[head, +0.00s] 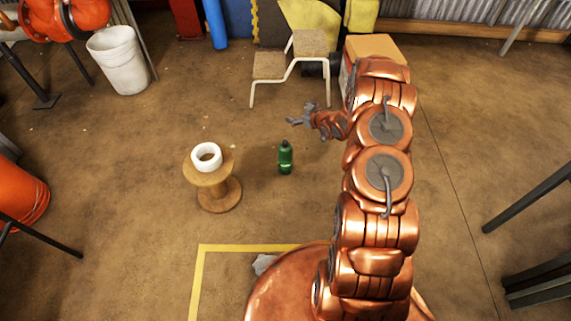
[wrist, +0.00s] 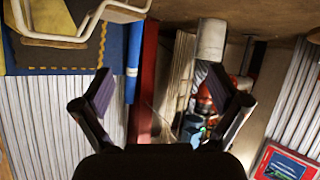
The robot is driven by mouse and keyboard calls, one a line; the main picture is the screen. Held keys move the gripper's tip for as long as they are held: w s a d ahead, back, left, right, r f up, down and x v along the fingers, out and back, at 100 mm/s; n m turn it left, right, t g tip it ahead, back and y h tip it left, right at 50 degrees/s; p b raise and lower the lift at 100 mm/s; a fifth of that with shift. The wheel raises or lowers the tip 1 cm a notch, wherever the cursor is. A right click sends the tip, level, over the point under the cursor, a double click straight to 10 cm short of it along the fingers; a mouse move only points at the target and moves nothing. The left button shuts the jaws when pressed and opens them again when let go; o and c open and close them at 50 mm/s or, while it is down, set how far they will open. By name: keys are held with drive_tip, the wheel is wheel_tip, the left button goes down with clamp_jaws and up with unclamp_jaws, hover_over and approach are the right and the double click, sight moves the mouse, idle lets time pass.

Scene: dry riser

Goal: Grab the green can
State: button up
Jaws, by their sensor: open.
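A green can (head: 285,158), shaped like a small bottle with a dark top, stands upright on the brown floor near the middle of the head view. My gripper (head: 297,121) is above and behind it in that view, apart from it, and points left. In the wrist view my gripper (wrist: 160,90) has its two dark fingers spread wide with nothing between them. The green can does not show in the wrist view.
A wooden spool (head: 213,186) with a white roll (head: 206,157) on it stands just left of the can. A step stool (head: 290,67) and a box (head: 375,48) stand behind. A white bucket (head: 117,62) is far left. Floor around the can is clear.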

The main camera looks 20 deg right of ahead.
drive_tip(key=t+y+b, duration=0.2)
drive_tip(key=b, duration=0.3)
hover_over(290, 154)
drive_tip(key=w+d, duration=0.1)
drive_tip(key=d, duration=0.3)
wheel_tip(290, 154, down, 11)
drive_tip(key=s+f+t+b, duration=0.1)
drive_tip(key=f, duration=0.1)
drive_tip(key=s+a+f+y+b, duration=0.1)
drive_tip(key=s+f+b, duration=0.1)
drive_tip(key=f, duration=0.1)
drive_tip(key=s+a+f+t+b, duration=0.1)
drive_tip(key=s+f, duration=0.1)
drive_tip(key=f, duration=0.1)
drive_tip(key=shift+f+t+y, duration=0.15)
drive_tip(key=shift+t+y, duration=0.15)
drive_tip(key=shift+y, duration=0.1)
drive_tip(key=shift+b+x, duration=2.3)
drive_tip(key=shift+x, duration=1.15)
drive_tip(key=shift+w+a, duration=0.25)
drive_tip(key=shift+w, duration=0.05)
clamp_jaws()
